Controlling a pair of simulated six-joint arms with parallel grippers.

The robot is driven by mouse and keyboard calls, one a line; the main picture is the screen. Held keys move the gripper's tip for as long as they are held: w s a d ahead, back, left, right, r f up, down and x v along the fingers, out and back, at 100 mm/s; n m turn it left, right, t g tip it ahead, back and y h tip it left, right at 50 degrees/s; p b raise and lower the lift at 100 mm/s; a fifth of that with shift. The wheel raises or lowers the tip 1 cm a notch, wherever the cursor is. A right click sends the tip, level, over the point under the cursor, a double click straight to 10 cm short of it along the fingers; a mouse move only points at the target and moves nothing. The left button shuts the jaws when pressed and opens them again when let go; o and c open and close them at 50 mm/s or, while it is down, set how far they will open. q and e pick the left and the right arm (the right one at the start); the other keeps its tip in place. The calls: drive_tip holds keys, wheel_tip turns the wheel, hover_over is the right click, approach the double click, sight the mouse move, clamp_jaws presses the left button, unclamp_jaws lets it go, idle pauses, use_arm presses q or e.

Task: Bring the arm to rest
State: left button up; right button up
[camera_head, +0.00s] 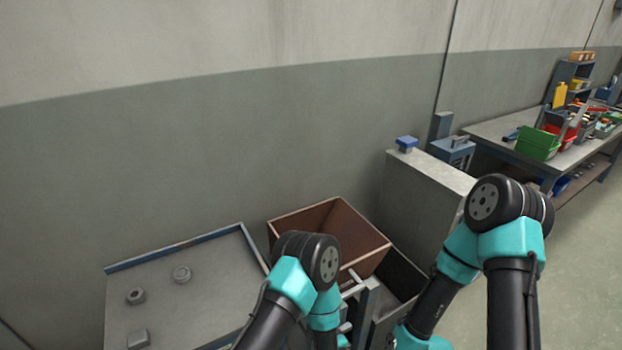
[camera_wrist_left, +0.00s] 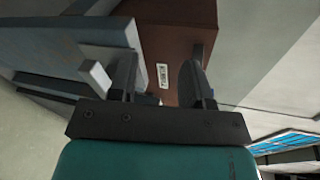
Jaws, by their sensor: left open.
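My left gripper (camera_wrist_left: 157,68) shows in the left wrist view with its two dark fingers apart and nothing visible between them. Beyond the fingers is a brown surface with a small white label, which I cannot read. A pale block-like bar (camera_wrist_left: 95,75) shows beside the left finger; I cannot tell if they touch. In the head view my left arm (camera_head: 310,262) is bent at the lower middle, and its gripper is hidden. My right arm (camera_head: 505,210) is bent at the right, and its gripper is not seen.
An open brown box (camera_head: 308,217) stands behind my left arm. A metal table (camera_head: 215,290) at left carries a few small metal parts (camera_head: 182,274). A grey cabinet (camera_head: 420,190) stands right of the box. A workbench (camera_head: 505,130) with coloured bins is far right.

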use_arm(q)
drive_tip(key=s+a+f+n+g+y, duration=0.2)
drive_tip(key=s+a+g, duration=0.3)
drive_tip(key=a, duration=0.4)
drive_tip(key=s+a+f+n+g+y, duration=0.1)
drive_tip(key=s+a+f+g+y, duration=0.15)
drive_tip(key=a+g, duration=0.6)
drive_tip(key=s+a+n+g+h, duration=0.4)
drive_tip(key=s+n+g+h, duration=0.35)
drive_tip(key=s+h, duration=0.25)
drive_tip(key=w+a+r+n+t+h, duration=0.4)
drive_tip(key=a+n+t, duration=0.1)
drive_tip(key=n+t, duration=0.2)
drive_tip(key=shift+w+t+h, duration=0.15)
drive_tip(key=shift+t+h, duration=0.2)
drive_tip(key=shift+t, duration=0.15)
drive_tip(key=shift+o, duration=0.4)
